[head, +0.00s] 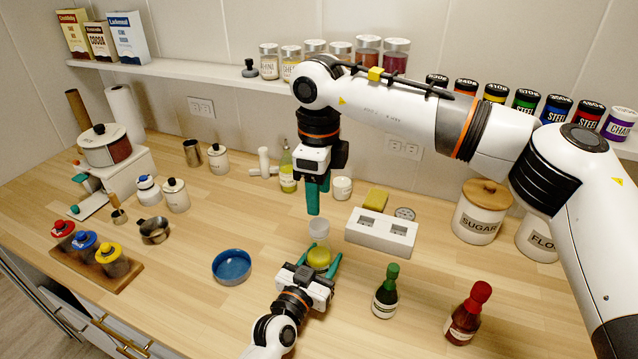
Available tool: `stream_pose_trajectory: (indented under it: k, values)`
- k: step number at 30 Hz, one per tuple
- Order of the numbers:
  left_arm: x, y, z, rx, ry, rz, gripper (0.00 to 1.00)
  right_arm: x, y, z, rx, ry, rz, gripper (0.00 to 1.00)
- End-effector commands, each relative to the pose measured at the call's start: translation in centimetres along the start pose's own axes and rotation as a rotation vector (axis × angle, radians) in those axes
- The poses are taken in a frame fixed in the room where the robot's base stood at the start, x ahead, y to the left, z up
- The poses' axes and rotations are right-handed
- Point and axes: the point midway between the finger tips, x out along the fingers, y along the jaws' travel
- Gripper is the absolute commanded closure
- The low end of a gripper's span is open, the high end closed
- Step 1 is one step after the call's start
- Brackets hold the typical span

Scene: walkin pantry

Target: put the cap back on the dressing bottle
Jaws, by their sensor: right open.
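A clear bottle with yellow-green dressing (319,256) stands upright near the middle of the counter. Its upper part is clear and no dark cap shows on top. My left gripper (318,266) comes in from below, with its green fingers on either side of the bottle's lower part, seemingly closed on it. My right gripper (318,192) points down above and slightly behind the bottle.
A white block with two slots (381,234) stands right of the bottle, a blue bowl (231,267) to the left. A green-capped bottle (386,292) and a red-capped bottle (468,314) stand front right. Another yellow-green bottle (288,172) and a white jar (342,188) are behind.

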Motion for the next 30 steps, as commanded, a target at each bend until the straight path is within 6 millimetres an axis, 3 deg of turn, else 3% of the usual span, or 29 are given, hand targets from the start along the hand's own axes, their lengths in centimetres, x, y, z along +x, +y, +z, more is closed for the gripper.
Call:
stream_pose_trajectory:
  k: [18, 24, 30]
  values:
    - [-0.01, -0.01, -0.04, 0.0, 0.001, 0.0, 1.0, -0.85, -0.01, 0.02, -1.21, 0.0, -0.001, 0.49]
    - [-0.01, -0.01, -0.04, 0.0, 0.001, 0.0, 1.0, -0.99, -0.01, 0.02, -1.422, 0.0, -0.001, 0.49]
    - [0.0, -0.01, -0.03, 0.0, 0.001, 0.0, 1.0, -1.02, -0.01, 0.02, -1.481, 0.0, -0.001, 0.49]
